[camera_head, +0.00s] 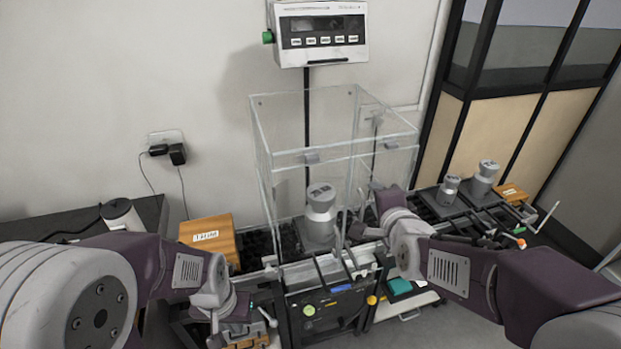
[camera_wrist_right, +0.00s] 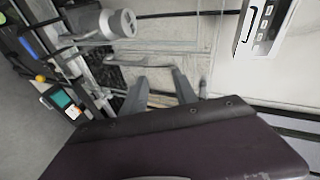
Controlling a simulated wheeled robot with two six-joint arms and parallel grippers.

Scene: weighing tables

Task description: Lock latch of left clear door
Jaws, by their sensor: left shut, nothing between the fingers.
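The clear draft shield (camera_head: 262,150) stands on the scale, its panes looking upright. My left gripper (camera_head: 240,322) is low, left of the scale, shut and empty, away from the latches. My right gripper (camera_head: 375,190) is by the right side of the shield. In the right wrist view its fingers (camera_wrist_right: 160,85) are apart with nothing clearly between them, near a clear handle-like bar (camera_wrist_right: 150,60).
A steel weight (camera_head: 320,215) stands inside the shield. A display (camera_head: 320,35) hangs above on a pole. A wooden box (camera_head: 208,238) is at the left, and more weights (camera_head: 482,178) stand at the right. The scale front (camera_head: 330,305) has a green button.

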